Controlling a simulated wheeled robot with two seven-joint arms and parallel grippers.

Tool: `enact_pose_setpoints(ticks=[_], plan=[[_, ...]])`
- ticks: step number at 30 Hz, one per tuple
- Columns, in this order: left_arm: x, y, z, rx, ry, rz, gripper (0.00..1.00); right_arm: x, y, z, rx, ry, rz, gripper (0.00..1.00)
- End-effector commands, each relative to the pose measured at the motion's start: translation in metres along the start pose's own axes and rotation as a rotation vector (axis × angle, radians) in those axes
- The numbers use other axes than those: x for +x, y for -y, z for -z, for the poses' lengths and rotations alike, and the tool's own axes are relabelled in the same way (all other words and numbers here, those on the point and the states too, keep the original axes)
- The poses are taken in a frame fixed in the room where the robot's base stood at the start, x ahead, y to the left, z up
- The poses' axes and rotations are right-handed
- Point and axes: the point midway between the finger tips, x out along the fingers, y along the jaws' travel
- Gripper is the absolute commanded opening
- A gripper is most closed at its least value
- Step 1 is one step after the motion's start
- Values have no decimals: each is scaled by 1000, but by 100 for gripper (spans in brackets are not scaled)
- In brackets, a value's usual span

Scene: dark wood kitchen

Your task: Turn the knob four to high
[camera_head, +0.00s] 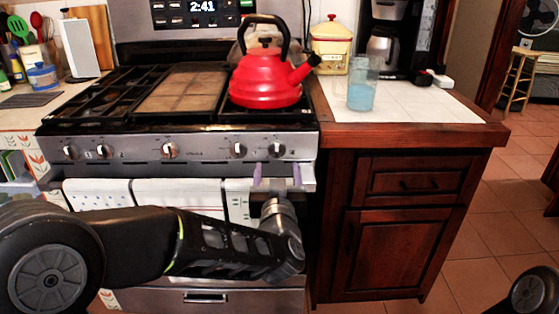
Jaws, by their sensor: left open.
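A row of several knobs runs along the steel front panel of the stove (130,150). The rightmost knob (277,149) and the second knob from the right (238,149) are near my left gripper (278,176). My left gripper is open, its two purple fingers pointing up toward the panel. The fingers are just below the rightmost knob, one to each side of it in the picture; I cannot tell whether they touch anything. The middle knob (168,150) is farther left. The knob markings are too small to read. My right gripper is out of view.
A red kettle (266,80) stands on the right burner. A clear cup with blue liquid (361,90) is on the white counter to the right. Towels (180,191) hang on the oven front behind my left arm. Open tiled floor (500,225) lies at right.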

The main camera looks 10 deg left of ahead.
Motion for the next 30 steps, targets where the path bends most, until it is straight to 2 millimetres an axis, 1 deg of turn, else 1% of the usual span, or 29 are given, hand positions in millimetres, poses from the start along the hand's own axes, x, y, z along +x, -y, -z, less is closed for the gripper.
enact_pose_setpoints(ticks=[7,11,14,24,27,30], plan=[[0,0,0,0,1,-2,64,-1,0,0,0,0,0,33],[5,0,-1,0,2,-1,64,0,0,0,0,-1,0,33],[15,0,-2,-1,3,0,64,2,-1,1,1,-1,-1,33],[65,-1,-2,0,3,-1,64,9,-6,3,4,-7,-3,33],[74,-1,-2,0,3,-2,64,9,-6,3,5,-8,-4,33],[78,-1,-1,0,2,-2,64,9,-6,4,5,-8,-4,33]])
